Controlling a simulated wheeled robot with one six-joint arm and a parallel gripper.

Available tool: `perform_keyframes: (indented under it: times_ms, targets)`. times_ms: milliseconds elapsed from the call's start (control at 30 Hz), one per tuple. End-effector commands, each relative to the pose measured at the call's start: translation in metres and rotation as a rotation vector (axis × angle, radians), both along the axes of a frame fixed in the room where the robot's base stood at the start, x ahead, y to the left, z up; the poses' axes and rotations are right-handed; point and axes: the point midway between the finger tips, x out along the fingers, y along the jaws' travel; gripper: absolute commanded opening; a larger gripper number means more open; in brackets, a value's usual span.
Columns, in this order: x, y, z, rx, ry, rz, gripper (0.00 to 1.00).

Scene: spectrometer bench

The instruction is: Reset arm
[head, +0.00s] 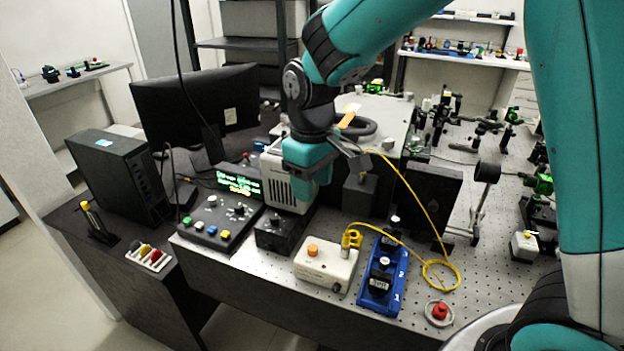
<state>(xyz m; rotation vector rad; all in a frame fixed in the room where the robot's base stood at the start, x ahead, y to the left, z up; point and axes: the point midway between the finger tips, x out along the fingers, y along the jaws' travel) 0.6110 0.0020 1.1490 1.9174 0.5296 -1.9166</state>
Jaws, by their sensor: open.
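My teal and black arm reaches in from the right side of the head view and bends down over the bench. My gripper (354,150) is at its end, above the optical table (480,300) and in front of the grey instrument housing (385,110). The jaws are small and seen from the side, pointing right. They are open, and I see nothing held between them. The gripper hangs above and behind the white box with an orange knob (325,265) and the blue holder (382,280) with dark cells.
A control panel (218,225) with coloured buttons and a green-lit display (239,185) stand left of the gripper. A yellow cable (432,220) loops over the table. A red button (439,312) is at the front. A monitor (195,105) and black computer (122,175) stand left.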

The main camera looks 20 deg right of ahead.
Motion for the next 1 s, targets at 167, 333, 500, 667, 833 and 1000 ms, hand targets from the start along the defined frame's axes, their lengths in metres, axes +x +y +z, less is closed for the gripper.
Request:
perform_keyframes:
  times_ms: [167, 333, 500, 667, 833, 1000]
  targets:
    - [0.0, 0.0, 0.011, 0.001, -0.001, 0.0, 0.48]
    - [0.0, 0.0, 0.012, 0.0, 0.0, 0.0, 0.48]
    - [0.0, 0.0, 0.012, 0.0, 0.0, 0.0, 0.48]
    - [-0.003, 0.001, 0.013, 0.005, -0.002, 0.001, 0.48]
    - [-0.045, 0.011, 0.036, 0.084, -0.018, 0.019, 0.48]
    - [-0.125, 0.028, 0.06, 0.223, -0.027, 0.047, 0.48]
